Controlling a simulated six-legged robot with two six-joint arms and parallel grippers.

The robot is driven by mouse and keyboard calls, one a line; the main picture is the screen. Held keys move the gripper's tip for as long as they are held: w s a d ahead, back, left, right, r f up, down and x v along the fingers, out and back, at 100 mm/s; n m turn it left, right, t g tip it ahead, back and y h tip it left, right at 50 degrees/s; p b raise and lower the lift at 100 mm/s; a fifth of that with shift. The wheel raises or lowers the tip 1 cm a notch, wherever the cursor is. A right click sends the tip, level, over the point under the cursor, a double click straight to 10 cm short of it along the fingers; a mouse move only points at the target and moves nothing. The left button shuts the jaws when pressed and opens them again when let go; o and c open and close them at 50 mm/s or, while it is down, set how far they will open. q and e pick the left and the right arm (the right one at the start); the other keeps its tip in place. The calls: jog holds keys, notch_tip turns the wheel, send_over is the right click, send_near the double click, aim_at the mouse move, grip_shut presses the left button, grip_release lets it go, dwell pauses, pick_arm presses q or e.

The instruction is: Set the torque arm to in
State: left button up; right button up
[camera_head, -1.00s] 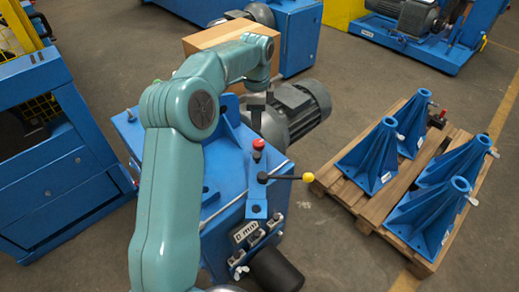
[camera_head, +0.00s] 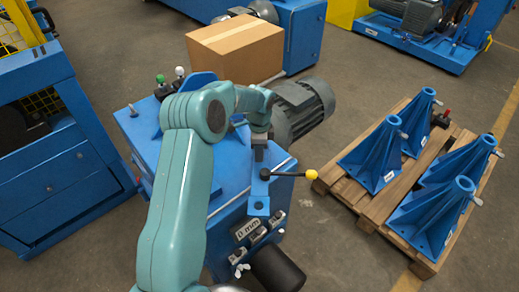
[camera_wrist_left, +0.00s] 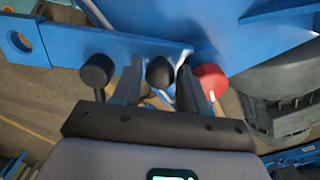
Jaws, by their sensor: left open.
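I cannot tell for certain which part is the torque arm. On the blue machine (camera_head: 232,196), a black lever with a yellow knob (camera_head: 310,174) points right from a black hub, beside a blue holed plate (camera_head: 258,200). My left gripper (camera_head: 261,158) is over the machine top, just behind that hub, pointing down. In the left wrist view its fingers (camera_wrist_left: 158,88) are apart, with a black ball knob (camera_wrist_left: 160,71) between or just beyond them; I cannot tell if they touch it. A red knob (camera_wrist_left: 210,76) sits right of the fingers, a black knob (camera_wrist_left: 96,71) left. My right gripper is not in view.
A motor (camera_head: 302,108) juts out behind the machine. A cardboard box (camera_head: 236,50) stands farther back. A pallet (camera_head: 327,176) with several blue stands is at the right. A blue cabinet (camera_head: 55,170) is at the left. Floor shows between the machine and the pallet.

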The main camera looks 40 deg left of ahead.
pick_arm(q)
grip_shut()
jog(key=shift+m, duration=0.3)
jog(key=shift+s+a+m+p, duration=0.35)
jog(key=shift+a+m, duration=0.35)
jog(key=shift+m, duration=0.5)
jog(key=shift+s+a+m+p, duration=0.15)
jog(key=shift+a+m, duration=0.4)
jog(key=shift+m, duration=0.5)
jog(key=shift+a+m+p, duration=0.1)
jog(key=shift+a+m, duration=0.4)
jog(key=shift+m, duration=0.6)
jog(key=shift+s+a+m+p, duration=0.15)
jog(key=shift+a+m, duration=0.4)
jog(key=shift+m, duration=0.5)
jog(key=shift+w, duration=0.1)
grip_release()
